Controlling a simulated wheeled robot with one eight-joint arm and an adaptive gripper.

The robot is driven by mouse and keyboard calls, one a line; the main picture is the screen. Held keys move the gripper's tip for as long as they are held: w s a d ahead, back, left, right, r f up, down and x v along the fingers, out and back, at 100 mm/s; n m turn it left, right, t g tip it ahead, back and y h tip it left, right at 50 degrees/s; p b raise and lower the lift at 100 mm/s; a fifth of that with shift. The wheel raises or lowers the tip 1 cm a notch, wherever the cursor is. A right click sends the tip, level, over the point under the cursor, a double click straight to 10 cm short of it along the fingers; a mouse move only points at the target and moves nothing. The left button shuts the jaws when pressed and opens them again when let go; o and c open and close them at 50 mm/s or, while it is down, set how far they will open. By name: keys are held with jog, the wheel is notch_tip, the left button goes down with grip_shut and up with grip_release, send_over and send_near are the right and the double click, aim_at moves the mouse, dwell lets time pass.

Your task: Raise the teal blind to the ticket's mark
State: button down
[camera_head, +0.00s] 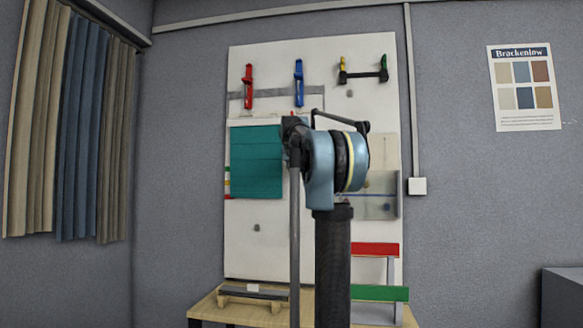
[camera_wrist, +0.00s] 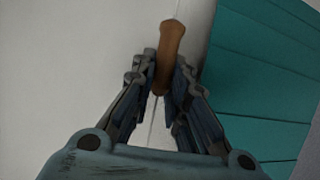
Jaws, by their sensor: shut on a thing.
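The teal blind (camera_head: 256,165) hangs on the white board, left of my arm in the head view, with its lower edge about halfway down the board. Small coloured marks (camera_head: 227,183) show along its left edge. In the wrist view the blind (camera_wrist: 265,80) fills the right side. My gripper (camera_wrist: 167,78) is shut on a brown wooden pull (camera_wrist: 172,40), with a thin cord line running above and below it. My arm covers the gripper and the pull in the head view. I cannot make out a readable ticket.
Red (camera_head: 248,86) and blue (camera_head: 298,82) handles and a dark bar (camera_head: 363,75) are on the upper board. Below stands a wooden table (camera_head: 210,305) with a low dark rack (camera_head: 254,293). Red (camera_head: 375,249) and green (camera_head: 380,293) bars are at right.

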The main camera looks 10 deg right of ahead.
jog(key=c, duration=1.5)
grip_release()
jog(key=shift+c, duration=0.2)
jog(key=v, duration=1.2)
jog(key=shift+f, duration=0.1)
jog(key=s+a+f+n+g+y, duration=0.1)
jog(key=s+f+g, duration=0.2)
jog(key=s+f, duration=1.2)
jog(key=s+a+f+n+g+y, duration=0.1)
jog(key=s+f+g, duration=0.3)
jog(key=s+f, duration=1.1)
jog(key=s+a+f+n+g+y, duration=0.1)
jog(key=s+a+f+g, duration=0.2)
jog(key=s+f, duration=1.2)
notch_tip(320, 180, down, 19)
jog(key=shift+s+a+f+g, duration=0.2)
jog(key=shift+s+g, duration=0.2)
